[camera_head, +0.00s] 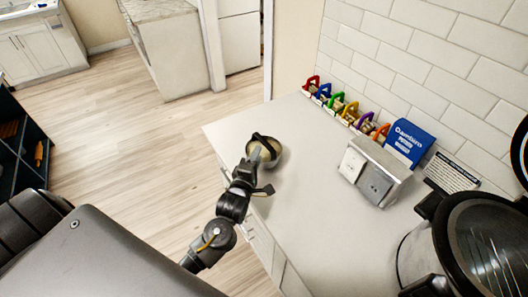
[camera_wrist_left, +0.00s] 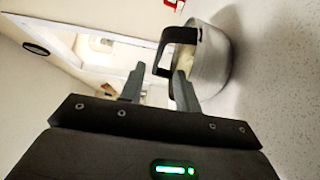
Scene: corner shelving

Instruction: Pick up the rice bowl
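The rice bowl (camera_head: 275,149) is a small, pale round pot with a black arched handle, standing on the white counter near its left edge. It also shows in the left wrist view (camera_wrist_left: 212,60), with the handle (camera_wrist_left: 168,46) arching off its rim. My left gripper (camera_head: 259,154) is at the bowl's near left side and overlaps its rim in the head view. In the wrist view the fingers of my left gripper (camera_wrist_left: 160,87) are apart. One fingertip overlaps the bowl's wall; I cannot tell whether it touches. My right gripper is not in view.
Coloured padlock-like items (camera_head: 350,113) line the wall at the back of the white counter (camera_head: 320,220). A blue box (camera_head: 408,142) and a grey box with switch plates (camera_head: 372,176) stand right. A large black-rimmed appliance (camera_head: 490,245) fills the lower right. The counter's middle is clear.

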